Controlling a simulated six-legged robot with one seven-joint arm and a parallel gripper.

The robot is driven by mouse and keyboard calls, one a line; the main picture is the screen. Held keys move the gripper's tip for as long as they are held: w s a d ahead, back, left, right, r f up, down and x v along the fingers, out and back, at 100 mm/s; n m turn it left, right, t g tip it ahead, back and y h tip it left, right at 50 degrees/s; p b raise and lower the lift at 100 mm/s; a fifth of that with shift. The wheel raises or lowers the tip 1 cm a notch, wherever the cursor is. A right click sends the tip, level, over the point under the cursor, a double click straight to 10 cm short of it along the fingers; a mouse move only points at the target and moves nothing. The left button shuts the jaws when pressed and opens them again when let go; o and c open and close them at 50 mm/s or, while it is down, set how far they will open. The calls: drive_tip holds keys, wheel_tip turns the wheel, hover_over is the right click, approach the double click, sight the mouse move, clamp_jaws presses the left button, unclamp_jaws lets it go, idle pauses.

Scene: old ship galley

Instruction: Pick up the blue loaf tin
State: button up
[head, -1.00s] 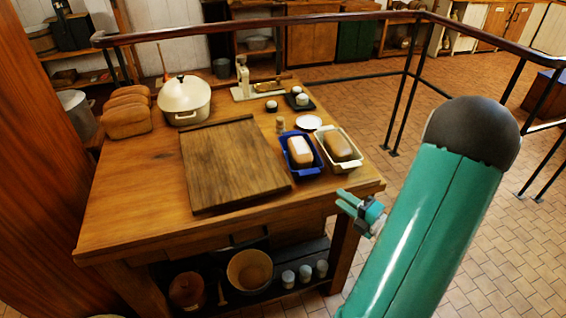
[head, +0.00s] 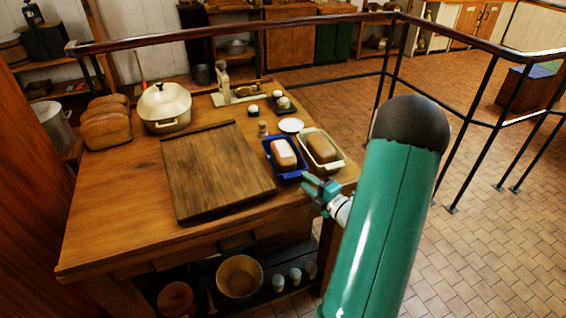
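The blue loaf tin (head: 288,177) stands on the wooden table near its right front edge, with a pale-topped brown loaf (head: 284,154) in it. A cream loaf tin (head: 338,166) with a brown loaf stands close beside it on the right. My gripper (head: 306,180), teal, is at the near end of the blue tin, around table-top height. Its fingers look parted, with no object seen between them. I cannot tell whether a fingertip touches the tin's rim.
A wooden board (head: 215,172) lies left of the tins. A pepper mill (head: 262,129), a white saucer (head: 291,125) and a dark tray with white items (head: 283,107) are behind them. A cream pot (head: 165,107) and bread loaves (head: 106,126) stand at the far left. A railing (head: 330,18) runs behind the table.

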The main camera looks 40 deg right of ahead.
drive_tip(key=w, duration=0.2)
drive_tip(key=shift+w, duration=0.3)
clamp_jaws()
drive_tip(key=shift+r, duration=0.1)
